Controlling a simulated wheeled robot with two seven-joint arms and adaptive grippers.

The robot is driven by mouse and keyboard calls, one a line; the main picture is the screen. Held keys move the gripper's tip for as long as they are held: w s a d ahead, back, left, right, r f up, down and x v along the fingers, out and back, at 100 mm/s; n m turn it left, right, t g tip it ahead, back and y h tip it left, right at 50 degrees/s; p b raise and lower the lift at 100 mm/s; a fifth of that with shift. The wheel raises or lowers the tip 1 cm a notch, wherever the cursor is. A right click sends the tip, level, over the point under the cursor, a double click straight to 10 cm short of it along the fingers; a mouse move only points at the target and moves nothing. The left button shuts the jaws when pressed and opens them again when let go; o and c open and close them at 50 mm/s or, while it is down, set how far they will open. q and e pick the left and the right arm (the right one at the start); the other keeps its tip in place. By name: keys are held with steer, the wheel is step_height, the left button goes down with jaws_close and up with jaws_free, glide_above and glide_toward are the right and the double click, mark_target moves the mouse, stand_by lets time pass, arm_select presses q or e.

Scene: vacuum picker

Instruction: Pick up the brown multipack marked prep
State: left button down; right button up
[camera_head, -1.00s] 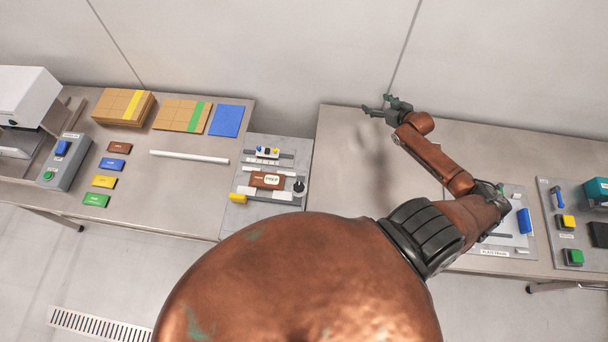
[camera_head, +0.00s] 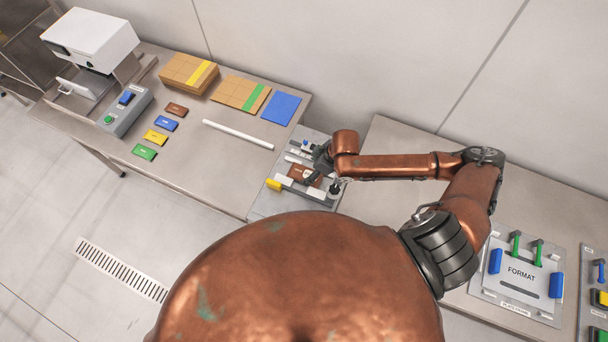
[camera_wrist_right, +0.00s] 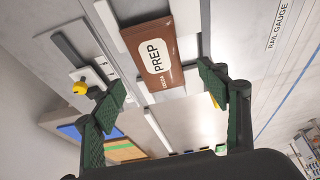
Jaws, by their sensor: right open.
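The brown multipack (camera_head: 296,170) lies on the grey fixture plate (camera_head: 262,207) between the two tables. In the right wrist view the pack (camera_wrist_right: 175,75) shows a white oval label reading PREP. My right gripper (camera_head: 322,178) is over the plate, close to the pack, and partly covers it in the head view. In the right wrist view my right gripper (camera_wrist_right: 163,100) is open, its green fingers apart, with the pack ahead of the gap and nothing held. I cannot tell the exact height above the pack. My left gripper is not in view.
A white bar (camera_head: 238,134), small coloured packs (camera_head: 155,137) and cardboard stacks (camera_head: 188,72) lie on the left table. A FORMAT plate (camera_head: 520,272) is on the right table.

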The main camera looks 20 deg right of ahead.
mark_target(306, 174)
steer(key=x, duration=0.5)
steer(key=shift+d, duration=0.1)
steer(key=shift+c, duration=0.3)
steer(key=c, duration=1.3)
steer(key=shift+c, duration=0.7)
steer(key=shift+r, duration=0.1)
